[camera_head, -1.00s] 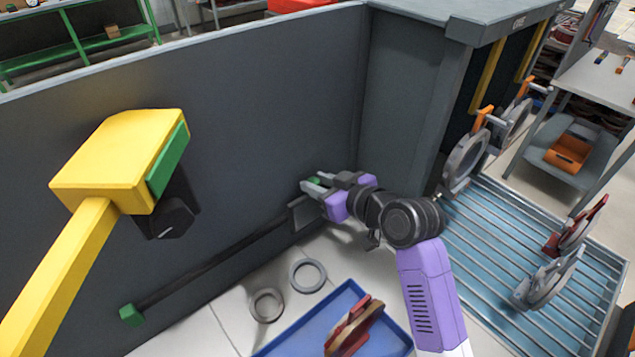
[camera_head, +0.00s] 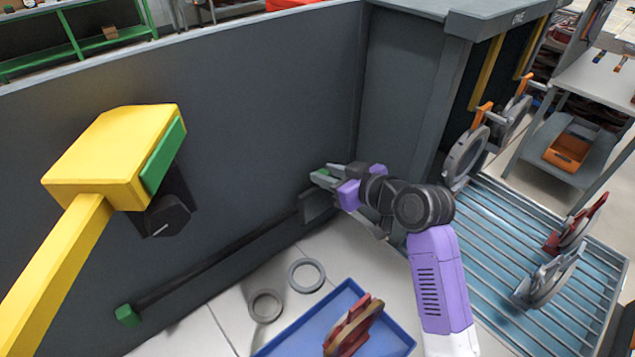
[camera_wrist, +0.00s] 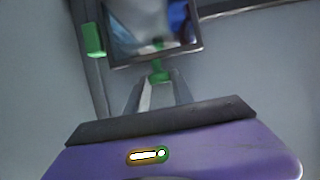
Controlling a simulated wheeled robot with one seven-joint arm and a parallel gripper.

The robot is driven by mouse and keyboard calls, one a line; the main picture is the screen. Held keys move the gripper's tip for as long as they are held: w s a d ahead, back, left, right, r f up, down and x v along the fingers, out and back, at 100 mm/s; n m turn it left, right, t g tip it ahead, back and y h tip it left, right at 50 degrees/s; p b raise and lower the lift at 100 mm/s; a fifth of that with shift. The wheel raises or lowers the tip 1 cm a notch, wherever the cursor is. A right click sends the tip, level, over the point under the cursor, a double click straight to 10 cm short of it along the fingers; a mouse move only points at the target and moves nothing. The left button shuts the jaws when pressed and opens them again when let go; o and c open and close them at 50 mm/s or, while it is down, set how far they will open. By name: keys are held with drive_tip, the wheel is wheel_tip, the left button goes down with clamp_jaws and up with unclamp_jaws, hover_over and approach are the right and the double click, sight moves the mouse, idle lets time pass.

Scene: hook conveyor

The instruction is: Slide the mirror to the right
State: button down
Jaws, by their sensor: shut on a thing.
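The mirror (camera_wrist: 150,25) is a dark-framed panel with a reflective face in the wrist view, with a green knob (camera_wrist: 158,72) at its lower edge. In the head view the mirror (camera_head: 316,207) shows as a small dark panel on the rail (camera_head: 220,262), which runs along the grey wall. My gripper (camera_head: 322,176) is shut on the green part at the mirror, near the right end of the rail. In the wrist view my gripper (camera_wrist: 158,85) has its fingertips at the green knob. My arm hides part of the area right of the mirror.
A green block (camera_head: 127,315) marks the rail's left end. A blue tray (camera_head: 270,350) with a red part lies in front of the wall, beside two grey rings (camera_head: 307,275). A grey cabinet (camera_head: 410,90) stands right of the wall. A yellow post (camera_head: 100,170) stands at left.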

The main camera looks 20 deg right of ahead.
drive_tip(key=shift+w+d, duration=0.1)
drive_tip(key=shift+d, duration=0.35)
drive_tip(key=c, duration=1.1)
unclamp_jaws()
drive_tip(key=b+v, duration=0.1)
drive_tip(key=v, duration=0.6)
drive_tip(key=shift+s+d+r, duration=0.1)
drive_tip(key=shift+s, duration=0.25)
